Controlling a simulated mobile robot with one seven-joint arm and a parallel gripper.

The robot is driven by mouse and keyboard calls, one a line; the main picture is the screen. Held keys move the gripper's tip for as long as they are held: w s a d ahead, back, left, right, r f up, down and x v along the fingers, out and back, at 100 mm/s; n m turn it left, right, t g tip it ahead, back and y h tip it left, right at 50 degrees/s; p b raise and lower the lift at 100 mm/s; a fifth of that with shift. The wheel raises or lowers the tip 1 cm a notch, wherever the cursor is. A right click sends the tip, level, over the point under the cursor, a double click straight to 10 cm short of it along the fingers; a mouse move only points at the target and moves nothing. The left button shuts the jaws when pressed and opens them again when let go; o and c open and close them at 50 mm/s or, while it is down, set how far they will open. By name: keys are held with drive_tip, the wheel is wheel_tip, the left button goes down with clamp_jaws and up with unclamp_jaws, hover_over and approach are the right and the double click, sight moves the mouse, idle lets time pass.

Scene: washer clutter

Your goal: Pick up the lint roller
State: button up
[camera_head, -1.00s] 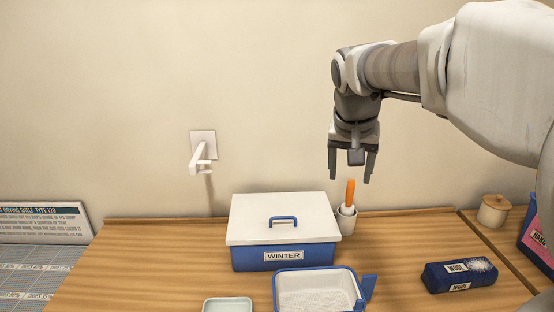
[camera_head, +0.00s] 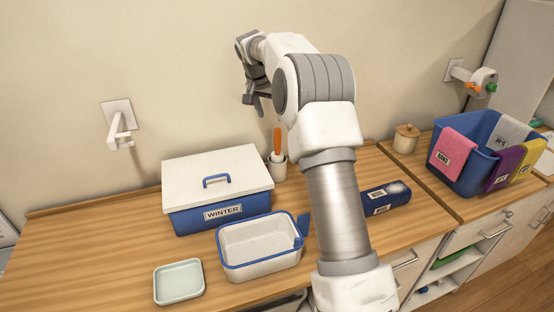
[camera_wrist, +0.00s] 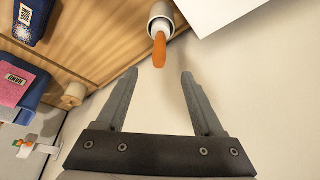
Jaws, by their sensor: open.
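The lint roller shows as an orange handle (camera_head: 277,141) standing up out of a light cup (camera_head: 279,167) at the back of the wooden counter, beside the winter box. Its white head is mostly hidden inside the cup. In the wrist view the orange handle (camera_wrist: 159,50) points toward the gap between my fingers, beyond the fingertips. My gripper (camera_head: 257,103) is open and empty, above and slightly left of the handle in the head view. In the wrist view my gripper (camera_wrist: 157,78) has both fingers spread wide with nothing between them.
The blue box with a white lid, labelled WINTER (camera_head: 215,185), stands left of the cup. In front are an open blue-rimmed bin (camera_head: 232,266) and a pale dish (camera_head: 180,282).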

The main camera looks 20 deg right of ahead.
sight(276, 132)
drive_tip(key=p+x, duration=0.1)
drive_tip(key=x, duration=0.9)
drive_tip(key=shift+d+p+x, duration=0.2)
drive_tip(key=shift+p+x, duration=0.6)
drive_tip(key=shift+x, duration=1.85)
drive_tip(key=shift+w+r, duration=0.1)
drive_tip(key=shift+r, duration=0.05)
clamp_jaws()
